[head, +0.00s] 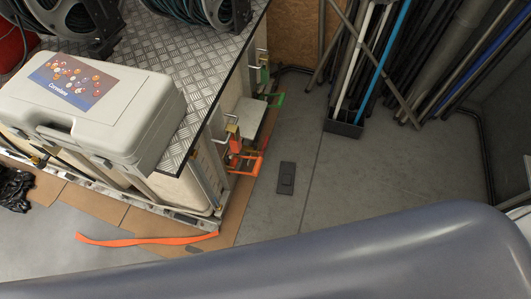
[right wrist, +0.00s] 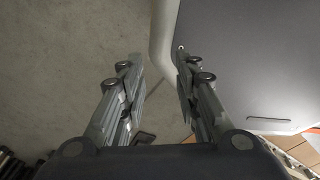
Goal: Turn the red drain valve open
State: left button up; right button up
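In the head view, an orange-red handle-like part (head: 246,160) sticks out at the right end of the metal-topped bench, low near the floor; I take it for the red drain valve, but it is too small to be sure. A green handle (head: 275,99) sits farther back on the same side. In the right wrist view my right gripper (right wrist: 157,62) is open, with nothing between its fingers, above grey floor. The valve is not recognisable in that view, and the right gripper does not show in the head view. My left gripper is in neither view.
A grey case (head: 95,120) lies on the checker-plate bench top (head: 195,62), near hose reels (head: 195,12). An orange strap (head: 145,240) lies on the floor. Pipes lean in a dark holder (head: 344,129) at the back. Grey floor (head: 350,180) right of the bench is mostly clear.

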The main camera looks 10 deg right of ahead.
aim_at(264, 143)
jog(key=i+l, duration=0.3)
jog(key=l, duration=0.15)
jog(key=i+l, duration=0.3)
jog(key=l, duration=0.15)
jog(key=i+u, duration=0.05)
